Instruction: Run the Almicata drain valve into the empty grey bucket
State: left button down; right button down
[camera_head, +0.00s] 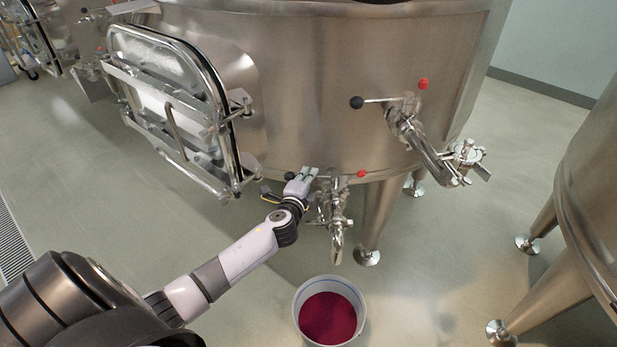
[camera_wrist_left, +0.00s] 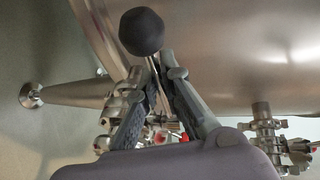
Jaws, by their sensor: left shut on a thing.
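The steel vat (camera_head: 320,90) has a low drain valve (camera_head: 335,205) whose spout (camera_head: 337,248) points down above the grey bucket (camera_head: 298,305). The bucket stands on the floor and holds dark red liquid (camera_head: 328,318). No stream shows between spout and bucket. My left gripper (camera_head: 309,174) is at the low valve's lever, shut on it. In the left wrist view the lever (camera_wrist_left: 156,70) runs between the fingers of my left gripper (camera_wrist_left: 160,78), with its black knob (camera_wrist_left: 141,32) just beyond them. My right gripper is not in view.
A higher valve (camera_head: 425,140) with a black-knobbed lever (camera_head: 380,100) juts from the vat to the right. An open hatch door (camera_head: 170,110) hangs at left. Vat legs (camera_head: 375,215) stand behind the bucket. Another vat (camera_head: 590,190) is at right. Floor left of the bucket is clear.

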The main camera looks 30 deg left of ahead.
pick_arm(q)
jog(key=c, duration=1.7)
grip_release()
jog(key=v, duration=1.2)
